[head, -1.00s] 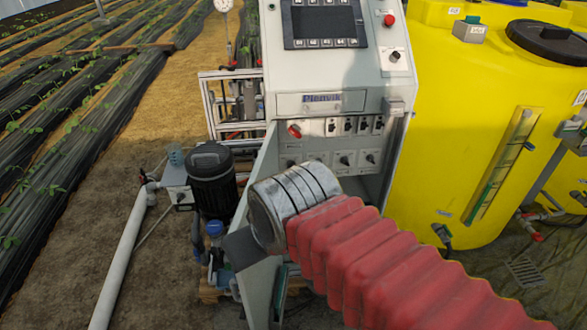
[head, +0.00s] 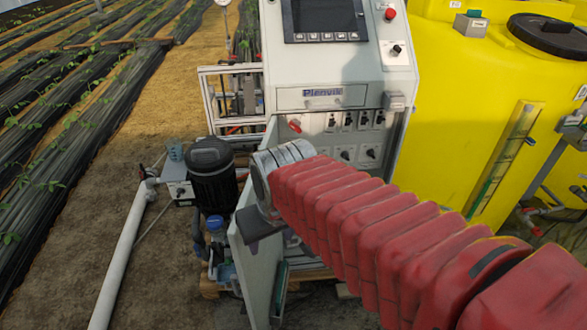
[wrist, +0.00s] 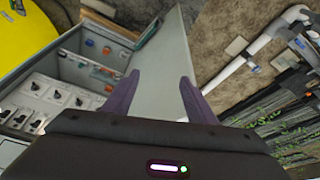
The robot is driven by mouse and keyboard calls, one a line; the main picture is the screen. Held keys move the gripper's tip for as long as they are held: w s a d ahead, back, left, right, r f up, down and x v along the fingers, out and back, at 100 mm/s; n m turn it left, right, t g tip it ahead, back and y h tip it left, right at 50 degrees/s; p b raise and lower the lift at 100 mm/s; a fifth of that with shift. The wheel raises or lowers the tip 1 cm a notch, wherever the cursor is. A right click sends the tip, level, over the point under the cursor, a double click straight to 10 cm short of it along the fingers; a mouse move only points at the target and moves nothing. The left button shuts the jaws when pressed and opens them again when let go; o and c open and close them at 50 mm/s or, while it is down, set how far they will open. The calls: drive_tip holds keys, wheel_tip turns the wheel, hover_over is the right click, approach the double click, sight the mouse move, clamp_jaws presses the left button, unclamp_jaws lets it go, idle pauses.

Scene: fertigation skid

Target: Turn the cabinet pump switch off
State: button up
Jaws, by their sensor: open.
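The open control cabinet (head: 337,98) stands at the centre of the head view. Inside are a red knob (head: 295,125) and two rows of small dark rotary switches (head: 348,120). Labels are too small to read, so I cannot tell which is the pump switch. In the wrist view the switch panel (wrist: 50,97) lies at left, outside my fingers. My gripper (wrist: 159,78) is open and empty, with the pale cabinet door (wrist: 160,50) showing between and beyond its fingers. In the head view my wrist hides part of the lower cabinet.
The open door (head: 257,278) stands to the left of the cabinet interior. A black pump (head: 212,175) and white pipe (head: 123,262) are left of it. A yellow tank (head: 455,110) stands close on the right.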

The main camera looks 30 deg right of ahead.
drive_tip(key=w+d+f+n+t+h, duration=0.1)
drive_tip(key=w+d+f+t, duration=0.1)
drive_tip(key=w+d+f, duration=0.95)
drive_tip(key=w+d+f+n+t+h, duration=0.1)
drive_tip(key=w+d+f+t, duration=0.1)
drive_tip(key=w+d+f, duration=0.9)
drive_tip(key=w+d+f+n+t, duration=0.1)
drive_tip(key=w+d+f+t, duration=0.15)
drive_tip(key=f, duration=0.25)
drive_tip(key=w+d+f+n+t+h, duration=0.1)
drive_tip(key=w+d+f+t, duration=0.15)
drive_tip(key=f, duration=0.25)
drive_tip(key=w+d+f+n+t, duration=0.1)
drive_tip(key=d+f, duration=0.2)
drive_tip(key=f, duration=0.2)
wheel_tip(320, 180, up, 9)
drive_tip(key=n+t, duration=0.3)
drive_tip(key=t, duration=0.4)
drive_tip(key=shift+s+a+n, duration=0.25)
drive_tip(key=shift+a+n, duration=0.05)
drive_tip(key=shift+a, duration=0.1)
drive_tip(key=shift+w, duration=0.1)
drive_tip(key=x, duration=1.3)
drive_tip(key=shift+w, duration=0.35)
